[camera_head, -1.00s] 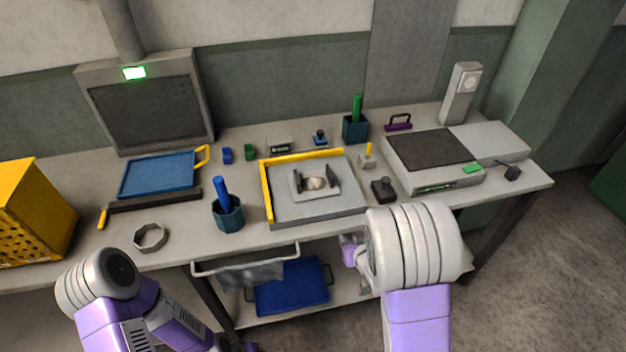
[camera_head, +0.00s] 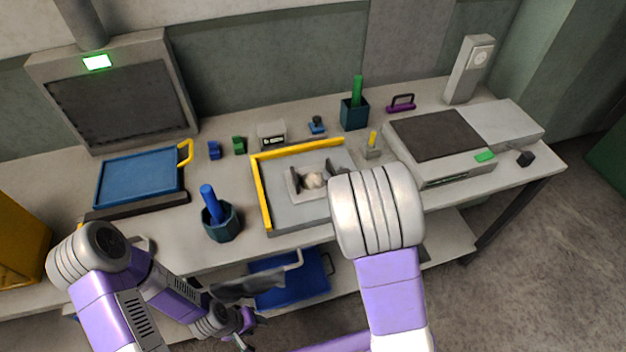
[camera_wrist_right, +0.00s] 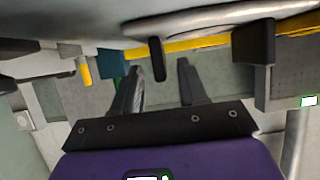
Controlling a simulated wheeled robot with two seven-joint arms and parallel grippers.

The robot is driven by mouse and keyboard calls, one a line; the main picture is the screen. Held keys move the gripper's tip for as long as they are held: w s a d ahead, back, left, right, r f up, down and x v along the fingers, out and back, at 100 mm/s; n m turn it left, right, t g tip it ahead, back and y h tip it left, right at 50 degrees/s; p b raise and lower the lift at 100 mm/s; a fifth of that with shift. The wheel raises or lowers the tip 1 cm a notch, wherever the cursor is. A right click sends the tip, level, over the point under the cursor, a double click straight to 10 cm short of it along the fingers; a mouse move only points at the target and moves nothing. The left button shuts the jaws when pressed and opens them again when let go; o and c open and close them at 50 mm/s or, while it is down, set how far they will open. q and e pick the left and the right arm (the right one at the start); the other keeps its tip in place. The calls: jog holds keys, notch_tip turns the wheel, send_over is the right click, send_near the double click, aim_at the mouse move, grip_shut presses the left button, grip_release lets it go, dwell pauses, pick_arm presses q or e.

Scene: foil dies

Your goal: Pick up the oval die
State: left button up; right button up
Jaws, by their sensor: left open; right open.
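I cannot tell which piece is the oval die. Small handled pieces on the bench are a blue one (camera_head: 317,125), one with a yellow grip (camera_head: 372,146) and a purple-handled one (camera_head: 401,104). A pale rounded lump (camera_head: 313,180) lies between dark uprights on a small plate inside the yellow-edged tray (camera_head: 283,212). My left gripper (camera_head: 247,330) hangs low in front of the bench, open and empty. My right gripper is hidden behind its arm in the head view.
A grey flat machine (camera_head: 440,135) is at right, a blue board (camera_head: 140,178) at left. A lower shelf holds a blue tray (camera_head: 290,280).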

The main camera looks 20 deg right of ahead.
aim_at(331, 169)
jog(key=shift+b+x, duration=0.3)
jog(key=shift+x, duration=1.6)
jog(key=shift+r, duration=0.15)
jog(key=shift+a, duration=0.1)
grip_shut()
